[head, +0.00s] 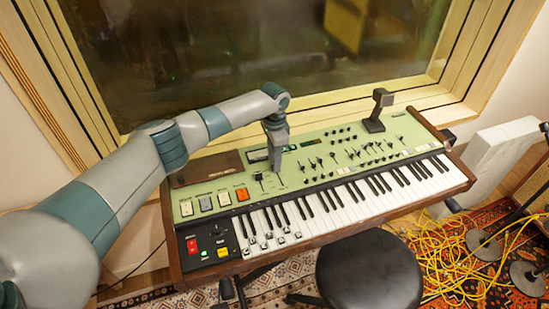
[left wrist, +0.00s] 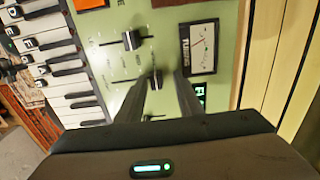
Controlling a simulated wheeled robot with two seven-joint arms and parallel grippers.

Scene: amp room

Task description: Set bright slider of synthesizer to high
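The green synthesizer (head: 330,170) stands below the window. Two sliders show in the left wrist view: one with a dark, light-edged cap (left wrist: 131,40) and one (left wrist: 155,80) by my fingertips. I cannot read their labels, so I cannot tell which is the bright slider. My left gripper (head: 278,164) points down over the panel's left part. In the left wrist view its fingers (left wrist: 165,76) are apart, with the second slider's cap between them, nearer the left finger. Whether they touch it is unclear. My right gripper is not in view.
A meter (left wrist: 198,47) lies beside the fingers. Several other sliders (head: 360,152) fill the panel's right part. A dark grey stand-like object (head: 378,108) stands at the panel's back. A black stool (head: 368,270) is in front; yellow cables (head: 455,262) lie on the rug.

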